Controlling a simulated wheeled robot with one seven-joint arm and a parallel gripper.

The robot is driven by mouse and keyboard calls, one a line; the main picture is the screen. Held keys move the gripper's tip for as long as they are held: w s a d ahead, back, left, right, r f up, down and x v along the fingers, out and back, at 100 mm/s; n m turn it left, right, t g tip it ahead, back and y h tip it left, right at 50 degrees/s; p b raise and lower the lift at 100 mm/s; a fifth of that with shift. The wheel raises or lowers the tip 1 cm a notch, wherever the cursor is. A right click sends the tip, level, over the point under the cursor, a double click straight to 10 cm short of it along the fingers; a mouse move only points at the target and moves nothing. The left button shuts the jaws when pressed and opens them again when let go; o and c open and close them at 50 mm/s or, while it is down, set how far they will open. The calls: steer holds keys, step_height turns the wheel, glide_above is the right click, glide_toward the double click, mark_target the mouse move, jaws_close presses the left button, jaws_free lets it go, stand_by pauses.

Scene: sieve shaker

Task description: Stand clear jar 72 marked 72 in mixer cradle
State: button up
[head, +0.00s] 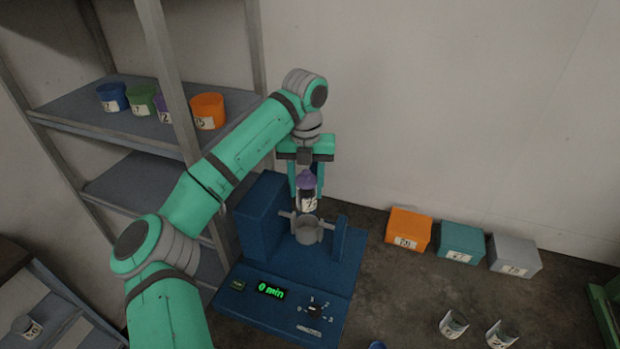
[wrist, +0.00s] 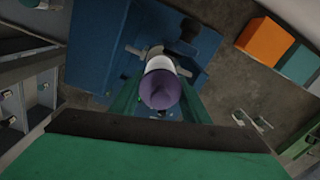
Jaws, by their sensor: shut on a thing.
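My gripper (head: 307,175) is shut on a jar (head: 308,192) with a purple lid and a white label starting with 7; the rest of the label is too small to read surely. The jar is upright, just above the grey mixer cradle (head: 308,230) on the blue mixer (head: 262,215). Whether the jar's base touches the cradle I cannot tell. In the wrist view the purple lid (wrist: 160,88) is between my fingers, and the jar hides most of the cradle. The mixer's display reads 0 min.
A shelf (head: 75,105) at left holds blue, green, purple and orange tubs. Orange (head: 408,230), teal (head: 460,242) and grey (head: 513,255) boxes stand right of the mixer. Small labelled clear containers (head: 453,325) lie at front right. A dial (head: 315,310) is on the mixer's front.

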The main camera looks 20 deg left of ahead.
mark_target(306, 205)
steer(key=shift+w+f, duration=0.1)
steer(key=shift+f, duration=2.7)
steer(key=shift+d, duration=0.1)
steer(key=shift+f, duration=0.3)
steer(key=shift+s+f, duration=0.1)
steer(key=shift+s, duration=0.15)
steer(key=shift+f, duration=1.5)
